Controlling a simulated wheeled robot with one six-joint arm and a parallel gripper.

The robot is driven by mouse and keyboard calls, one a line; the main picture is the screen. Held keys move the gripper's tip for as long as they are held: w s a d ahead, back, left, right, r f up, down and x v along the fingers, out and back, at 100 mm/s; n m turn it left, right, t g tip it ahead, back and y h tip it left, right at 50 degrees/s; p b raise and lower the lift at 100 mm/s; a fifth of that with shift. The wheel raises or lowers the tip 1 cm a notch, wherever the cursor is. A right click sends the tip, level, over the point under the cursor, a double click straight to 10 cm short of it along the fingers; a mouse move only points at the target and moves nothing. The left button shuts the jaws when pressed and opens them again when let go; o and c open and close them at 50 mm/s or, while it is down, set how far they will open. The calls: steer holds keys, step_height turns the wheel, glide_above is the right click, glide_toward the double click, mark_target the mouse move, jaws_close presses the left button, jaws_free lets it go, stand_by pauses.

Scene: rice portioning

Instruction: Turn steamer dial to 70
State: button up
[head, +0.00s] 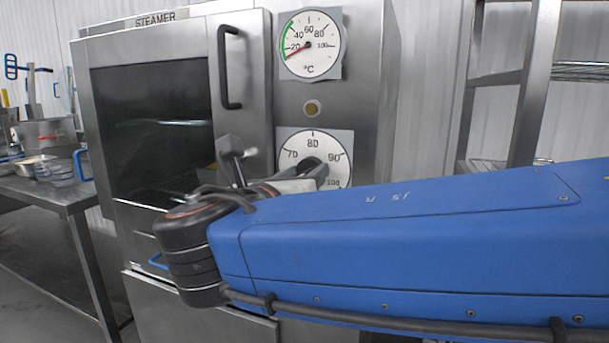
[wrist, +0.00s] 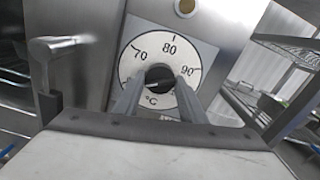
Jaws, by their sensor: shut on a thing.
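The steamer (head: 180,35) is a steel cabinet with a dark glass door. Its lower dial (head: 313,142) is a white round face with 70, 80, 90 and 100 in the head view. The same dial (wrist: 169,50) faces me in the wrist view, upper middle. My gripper (head: 319,174) is at the dial's centre, shut on the dark knob. In the wrist view my gripper's (wrist: 159,82) two fingers stand either side of the knob. The fingers hide the lower face, and I cannot tell which number the knob points at.
A temperature gauge (head: 310,45) above the dial has its red needle near the low end, around 20. A round brass-coloured button (head: 312,107) sits between them. The door handle (head: 229,68) and a lever latch (head: 232,158) project left of the dial. A rack (head: 500,85) stands right.

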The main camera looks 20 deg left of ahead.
steer(key=shift+m, duration=0.3)
steer(key=m, duration=0.5)
steer(key=shift+m, duration=0.4)
steer(key=m, duration=0.5)
steer(key=o, duration=1)
steer(key=s, duration=0.5)
steer(key=s+a, duration=0.1)
steer(key=s, duration=1.1)
steer(key=shift+s+a, duration=0.2)
